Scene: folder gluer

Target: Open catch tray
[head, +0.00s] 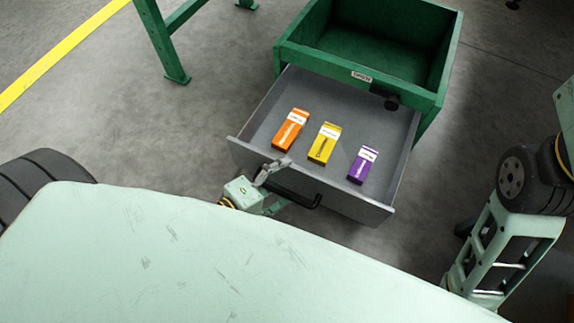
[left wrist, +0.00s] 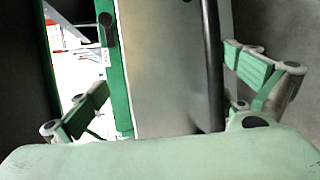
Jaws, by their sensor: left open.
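The catch tray is a grey drawer (head: 345,112) standing well out from a green cabinet (head: 425,90). Three small boxes lie in it: an orange box (head: 290,130), a yellow box (head: 324,143) and a purple box (head: 362,164). A black bar handle (head: 303,201) is on its front panel; the bar also shows in the left wrist view (left wrist: 213,65). My left gripper (head: 276,186) is at the left end of the handle. In the left wrist view its fingers are spread, with the bar between them, nearer the right finger. I cannot tell whether they touch it. My right gripper is out of view.
A green open bin (head: 380,40) labelled on its front tops the cabinet. A green stand leg (head: 163,45) is at upper left, beside a yellow floor line (head: 55,55). Grey floor (head: 150,130) is clear left of the tray.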

